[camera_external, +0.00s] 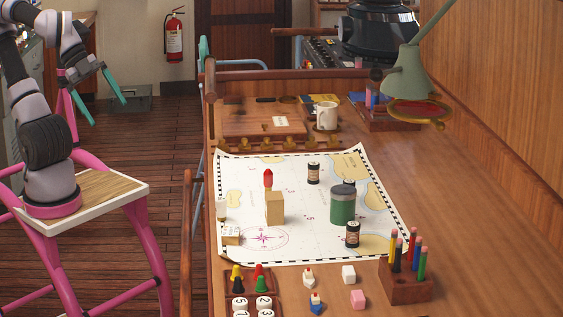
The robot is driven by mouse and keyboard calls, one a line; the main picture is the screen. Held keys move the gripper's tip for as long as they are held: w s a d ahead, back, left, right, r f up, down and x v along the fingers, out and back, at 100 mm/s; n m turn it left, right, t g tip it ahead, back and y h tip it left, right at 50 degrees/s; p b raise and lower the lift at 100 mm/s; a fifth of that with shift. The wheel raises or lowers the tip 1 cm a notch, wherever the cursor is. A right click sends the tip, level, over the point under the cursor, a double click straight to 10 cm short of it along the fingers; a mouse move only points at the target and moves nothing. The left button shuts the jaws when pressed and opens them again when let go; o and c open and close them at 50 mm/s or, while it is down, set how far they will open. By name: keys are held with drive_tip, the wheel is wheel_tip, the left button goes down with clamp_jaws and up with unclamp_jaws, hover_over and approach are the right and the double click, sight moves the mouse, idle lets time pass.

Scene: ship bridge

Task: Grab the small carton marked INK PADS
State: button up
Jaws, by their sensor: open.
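My gripper (108,110) hangs at the upper left with its two teal fingers apart and nothing between them. It is over the floor, well to the left of the desk. On the chart (300,240) stands an upright tan carton (275,209). The print on both is too small to read, so I cannot tell which one says INK PADS.
A red-topped item (268,178) stands behind the tan carton. A green tin (343,207) and two dark-capped jars (313,173) (352,235) stand to its right. A pencil block (405,285) and game-piece tray (251,290) are in front. A wooden rail (186,240) runs along the desk's left side.

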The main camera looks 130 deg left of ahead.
sight(271, 195)
drive_tip(key=w+a+f+n+t+y, duration=0.1)
drive_tip(key=w+a+f+n, duration=0.2)
drive_tip(key=w+a+f, duration=0.45)
drive_tip(key=w+a+f+n+t, duration=0.1)
drive_tip(key=w+a+f+n, duration=0.3)
drive_tip(key=w, duration=0.7)
drive_tip(key=s+a+f+n+y, duration=0.2)
drive_tip(key=a+f+n+y, duration=0.15)
drive_tip(key=a+f, duration=0.65)
drive_tip(key=s+a+f+n+y, duration=0.35)
drive_tip(key=a+f, duration=0.35)
drive_tip(key=a, duration=0.5)
drive_tip(key=x, duration=0.7)
drive_tip(key=shift+w, duration=0.35)
drive_tip(key=shift+c, duration=0.3)
drive_tip(key=c, duration=1.3)
